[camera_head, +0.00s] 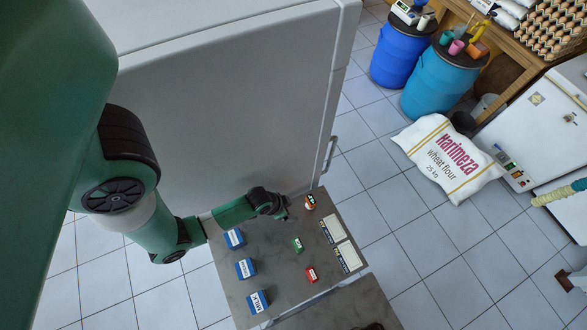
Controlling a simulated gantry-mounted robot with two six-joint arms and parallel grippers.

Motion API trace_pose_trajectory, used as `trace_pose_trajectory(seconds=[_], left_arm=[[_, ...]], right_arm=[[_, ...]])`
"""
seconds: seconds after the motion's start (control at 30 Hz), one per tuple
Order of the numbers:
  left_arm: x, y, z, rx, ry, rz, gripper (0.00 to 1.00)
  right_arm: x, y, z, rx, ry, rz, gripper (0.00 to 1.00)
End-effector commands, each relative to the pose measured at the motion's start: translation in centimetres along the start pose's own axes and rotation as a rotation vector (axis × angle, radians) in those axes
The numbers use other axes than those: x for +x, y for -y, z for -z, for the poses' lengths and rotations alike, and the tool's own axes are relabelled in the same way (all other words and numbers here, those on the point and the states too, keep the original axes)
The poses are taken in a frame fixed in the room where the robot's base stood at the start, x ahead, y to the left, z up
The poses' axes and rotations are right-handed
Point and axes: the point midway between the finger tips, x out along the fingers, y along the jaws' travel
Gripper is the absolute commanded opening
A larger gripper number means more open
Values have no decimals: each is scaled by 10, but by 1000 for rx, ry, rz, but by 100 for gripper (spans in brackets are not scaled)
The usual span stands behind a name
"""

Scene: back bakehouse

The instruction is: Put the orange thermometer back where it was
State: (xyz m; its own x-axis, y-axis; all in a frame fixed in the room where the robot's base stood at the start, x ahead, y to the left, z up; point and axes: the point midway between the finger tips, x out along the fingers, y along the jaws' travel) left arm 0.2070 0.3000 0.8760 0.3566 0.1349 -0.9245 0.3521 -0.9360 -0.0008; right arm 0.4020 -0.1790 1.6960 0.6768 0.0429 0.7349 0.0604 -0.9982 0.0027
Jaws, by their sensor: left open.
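A small round orange-and-white thing with a dark face, which looks like the orange thermometer (310,202), sits near the far right corner of the grey table (277,285). My left gripper (284,212) is over the far edge of the table, just left of it and apart from it. The gripper is open, and I see nothing between its fingers. My right gripper does not show clearly.
Blue-and-white cartons (245,268) line the table's left side. A green box (297,245) and a red box (312,274) lie mid-table. Pale cards (348,255) lie at the right. A tall grey cabinet (225,100) stands behind. A flour sack (448,160) lies on the tiles.

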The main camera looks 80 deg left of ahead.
Motion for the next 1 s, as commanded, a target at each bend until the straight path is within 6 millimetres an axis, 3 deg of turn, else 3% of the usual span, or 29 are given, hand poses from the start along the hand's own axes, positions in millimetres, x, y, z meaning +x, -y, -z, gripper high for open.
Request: trace_pose_trajectory(seconds=[0.1,0.27,0.67,0.73,0.77,0.87,0.97,1.0], left_arm=[[-8,0,-24,-4,1,0,87],[-15,0,-38,-2,0,0,87],[-16,0,-38,0,-3,0,87],[-17,1,-29,5,-20,2,87],[-17,1,-19,9,-38,3,87],[-25,4,42,38,-150,11,87],[-51,-2,141,80,-341,13,87],[-69,-8,185,98,-432,9,87]], right_arm=[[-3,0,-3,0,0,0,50],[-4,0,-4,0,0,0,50],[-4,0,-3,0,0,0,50],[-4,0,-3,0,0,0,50],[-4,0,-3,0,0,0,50],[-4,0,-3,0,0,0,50],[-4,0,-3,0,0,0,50],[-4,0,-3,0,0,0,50]])
